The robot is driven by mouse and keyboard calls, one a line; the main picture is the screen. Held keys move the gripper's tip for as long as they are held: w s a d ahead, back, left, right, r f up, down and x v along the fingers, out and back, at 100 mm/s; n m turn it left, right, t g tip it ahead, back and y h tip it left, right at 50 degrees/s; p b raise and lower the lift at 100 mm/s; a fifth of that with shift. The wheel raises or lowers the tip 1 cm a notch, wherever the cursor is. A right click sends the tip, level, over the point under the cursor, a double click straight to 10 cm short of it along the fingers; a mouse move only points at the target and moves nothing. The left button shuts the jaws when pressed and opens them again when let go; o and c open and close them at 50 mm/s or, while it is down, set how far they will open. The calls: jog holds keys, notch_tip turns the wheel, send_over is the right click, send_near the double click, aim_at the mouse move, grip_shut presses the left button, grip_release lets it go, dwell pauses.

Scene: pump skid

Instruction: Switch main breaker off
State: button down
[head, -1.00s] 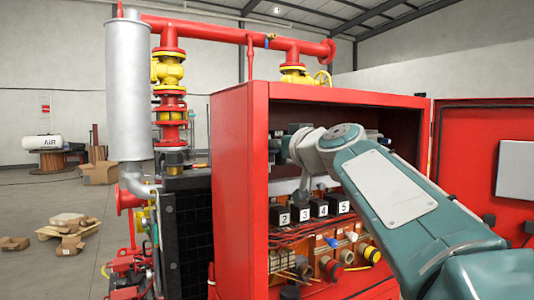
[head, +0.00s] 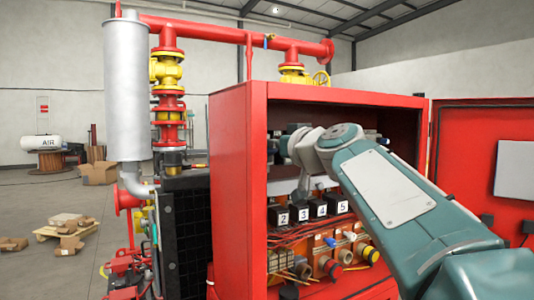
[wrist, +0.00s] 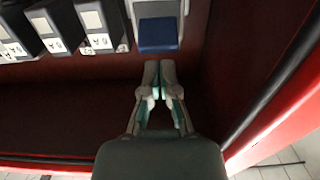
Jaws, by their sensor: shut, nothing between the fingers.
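In the wrist view my gripper (wrist: 158,66) is shut and empty. Its tips are just short of a blue block (wrist: 158,34) on a pale grey housing (wrist: 158,9), with no clear gap or contact to be told. To the left of it is a row of dark breakers (wrist: 92,15) with white labels. In the head view the numbered breakers (head: 302,214) show labels 2, 3, 4 and 5 inside the red cabinet. My wrist and gripper are in front of and above this row. No label naming the main breaker is readable.
Below the breakers are wires and several coloured knobs (head: 332,267). A dark side wall (wrist: 250,60) bounds the gripper on the right in the wrist view.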

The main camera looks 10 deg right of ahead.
jog(key=shift+f, duration=1.1)
jog(key=shift+f, duration=0.6)
jog(key=v, duration=0.7)
jog(key=shift+r, duration=0.35)
dwell(0.5)
